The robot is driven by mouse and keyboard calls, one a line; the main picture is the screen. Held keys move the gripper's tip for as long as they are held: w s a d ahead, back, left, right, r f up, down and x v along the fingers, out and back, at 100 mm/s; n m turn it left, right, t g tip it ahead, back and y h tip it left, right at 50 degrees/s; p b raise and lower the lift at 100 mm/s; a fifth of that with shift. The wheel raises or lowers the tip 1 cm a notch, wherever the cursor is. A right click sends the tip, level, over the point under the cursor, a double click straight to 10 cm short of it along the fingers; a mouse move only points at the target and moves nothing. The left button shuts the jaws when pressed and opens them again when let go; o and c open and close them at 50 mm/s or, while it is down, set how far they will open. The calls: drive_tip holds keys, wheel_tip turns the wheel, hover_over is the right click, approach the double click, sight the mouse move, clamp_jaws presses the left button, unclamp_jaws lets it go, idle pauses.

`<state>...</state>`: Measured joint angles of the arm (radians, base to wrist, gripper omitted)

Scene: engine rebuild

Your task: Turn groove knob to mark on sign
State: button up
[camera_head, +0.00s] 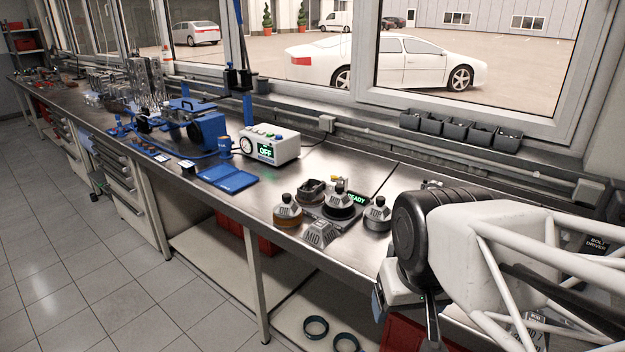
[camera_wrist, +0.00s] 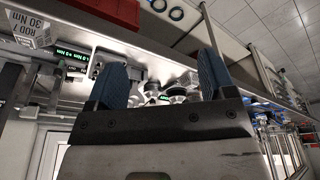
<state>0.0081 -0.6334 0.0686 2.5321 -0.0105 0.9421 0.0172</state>
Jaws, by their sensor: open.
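A grey sign block reading MID (camera_head: 316,234) stands near the bench's front edge. Behind it is a low dark plate carrying a green READY display (camera_head: 357,199). Grey and black knob-like pieces with lettering stand around it: one at left (camera_head: 288,211), one in the middle (camera_head: 339,200), one marked TOP at right (camera_head: 376,213). I cannot tell which is the groove knob or where its mark points. My gripper (camera_wrist: 160,78) is open and empty in the wrist view; several grey pieces show beyond its blue fingers, apart from them. My arm hides most of it in the head view.
A white box with a dial and an OFF display (camera_head: 268,146) stands left of the knobs, near a blue tray (camera_head: 227,178). Grey bins (camera_head: 461,129) line the window sill. Bare bench lies between the tray and the knobs. My arm hides the right end.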

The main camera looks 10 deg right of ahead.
drive_tip(key=shift+w+r, duration=0.15)
drive_tip(key=shift+w, duration=0.05)
drive_tip(key=c, duration=0.5)
drive_tip(key=shift+w+r, duration=0.2)
drive_tip(key=shift+w, duration=0.15)
drive_tip(key=shift+c, duration=0.3)
drive_tip(key=w+r+n+g, duration=0.1)
drive_tip(key=w+r, duration=0.2)
drive_tip(key=w, duration=1)
drive_tip(key=w+r+n+g, duration=0.1)
drive_tip(key=w+r, duration=0.2)
drive_tip(key=w, duration=1)
drive_tip(key=w+r+g, duration=0.1)
drive_tip(key=w+r, duration=0.1)
drive_tip(key=w, duration=1.1)
drive_tip(key=w+a+f+n+g, duration=0.1)
drive_tip(key=w+f, duration=0.5)
drive_tip(key=w, duration=0.6)
drive_tip(key=w+a+f+n+g+h, duration=0.1)
drive_tip(key=w+f, duration=0.6)
drive_tip(key=w, duration=0.5)
drive_tip(key=w+a+f+g, duration=0.1)
drive_tip(key=w+f, duration=0.6)
drive_tip(key=w, duration=0.5)
drive_tip(key=shift+a+n+g, duration=0.15)
drive_tip(key=shift+n+g, duration=0.15)
drive_tip(key=shift+n, duration=0.1)
drive_tip(key=shift+f+h, duration=0.15)
drive_tip(key=shift+h, duration=0.15)
drive_tip(key=shift+x, duration=3.8)
